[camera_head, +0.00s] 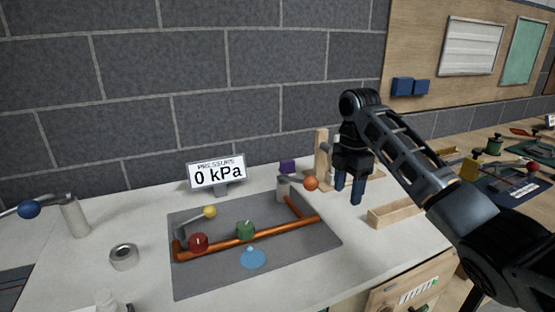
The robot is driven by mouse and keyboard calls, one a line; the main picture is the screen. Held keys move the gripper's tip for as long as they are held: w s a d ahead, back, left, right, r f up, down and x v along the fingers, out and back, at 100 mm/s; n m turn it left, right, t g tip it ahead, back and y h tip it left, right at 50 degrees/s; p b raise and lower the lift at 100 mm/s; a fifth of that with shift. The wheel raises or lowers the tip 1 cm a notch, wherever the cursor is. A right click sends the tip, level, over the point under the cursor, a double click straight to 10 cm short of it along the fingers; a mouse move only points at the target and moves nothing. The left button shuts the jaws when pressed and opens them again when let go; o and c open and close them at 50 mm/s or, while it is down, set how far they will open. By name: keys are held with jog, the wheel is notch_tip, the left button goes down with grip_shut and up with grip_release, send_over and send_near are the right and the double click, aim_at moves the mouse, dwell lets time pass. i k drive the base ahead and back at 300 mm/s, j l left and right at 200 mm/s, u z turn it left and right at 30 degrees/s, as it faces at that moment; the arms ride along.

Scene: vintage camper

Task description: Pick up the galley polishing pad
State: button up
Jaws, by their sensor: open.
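I cannot tell for certain which thing is the galley polishing pad. A flat light-blue drop shape (252,259) lies on the grey mat (300,262), in front of a green knob (246,230). A small purple block (288,167) sits at the back of the counter, behind the pipework. My gripper (349,190) hangs fingers down over the right part of the counter, right of the orange ball (311,183). Its two blue-tipped fingers are apart, with nothing seen between them. The purple block is left of my gripper.
Copper pipe (235,241) with a red knob (198,242) runs across the mat. A pressure sign (216,174) reads 0 kPa. A wooden post (321,155) stands close left of my gripper; a shallow wooden tray (398,213) lies to its right. A metal ring (123,257) lies left.

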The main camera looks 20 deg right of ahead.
aim_at(288, 165)
jog(key=i, duration=1.1)
